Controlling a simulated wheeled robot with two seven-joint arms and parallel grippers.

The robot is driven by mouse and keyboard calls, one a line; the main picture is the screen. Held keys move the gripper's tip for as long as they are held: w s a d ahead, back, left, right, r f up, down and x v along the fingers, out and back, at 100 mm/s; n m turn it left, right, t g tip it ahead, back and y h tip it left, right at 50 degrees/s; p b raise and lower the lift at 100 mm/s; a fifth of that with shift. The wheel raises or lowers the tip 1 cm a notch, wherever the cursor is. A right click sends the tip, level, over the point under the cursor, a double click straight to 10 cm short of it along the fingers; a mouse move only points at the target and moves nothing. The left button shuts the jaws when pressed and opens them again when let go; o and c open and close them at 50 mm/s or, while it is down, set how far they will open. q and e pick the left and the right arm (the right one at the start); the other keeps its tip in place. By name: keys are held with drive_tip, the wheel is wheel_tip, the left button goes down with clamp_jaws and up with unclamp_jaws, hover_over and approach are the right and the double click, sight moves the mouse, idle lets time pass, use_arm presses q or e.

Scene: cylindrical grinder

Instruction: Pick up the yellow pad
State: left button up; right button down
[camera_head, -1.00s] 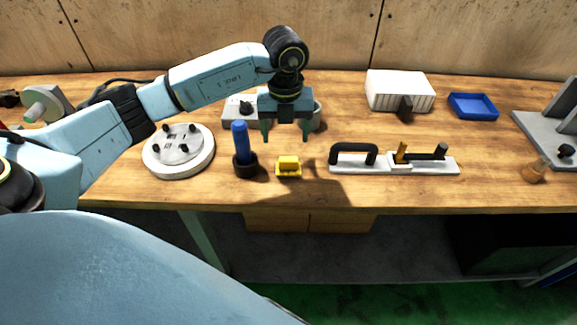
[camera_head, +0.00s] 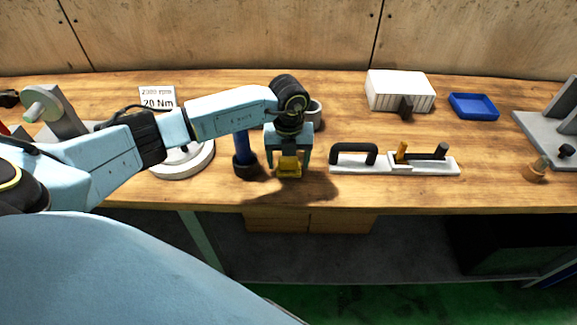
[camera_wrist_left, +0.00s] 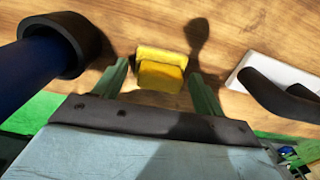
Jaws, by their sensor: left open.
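The yellow pad (camera_head: 290,165) sits on the wooden bench, a small yellow block partly hidden under my left gripper in the head view. It also shows in the left wrist view (camera_wrist_left: 160,68), between and just beyond the two green fingers. My left gripper (camera_head: 289,171) is open and points down over the pad, with a finger on each side of it. In the left wrist view the gripper (camera_wrist_left: 158,88) has a gap between each finger and the pad. Whether the fingertips touch the bench cannot be told. My right gripper is not in view.
A blue-handled tool in a black cup (camera_head: 245,160) stands close left of the gripper. A white fixture with black handles (camera_head: 385,168) lies to the right. A round white plate (camera_head: 190,165) is further left. A blue tray (camera_head: 473,106) and a white box (camera_head: 400,90) stand behind right.

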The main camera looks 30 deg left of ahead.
sight(288, 159)
use_arm(q)
drive_tip(key=c, duration=1.1)
drive_tip(key=shift+r, duration=0.15)
wheel_tip(288, 159, up, 10)
drive_tip(key=shift+f, duration=0.1)
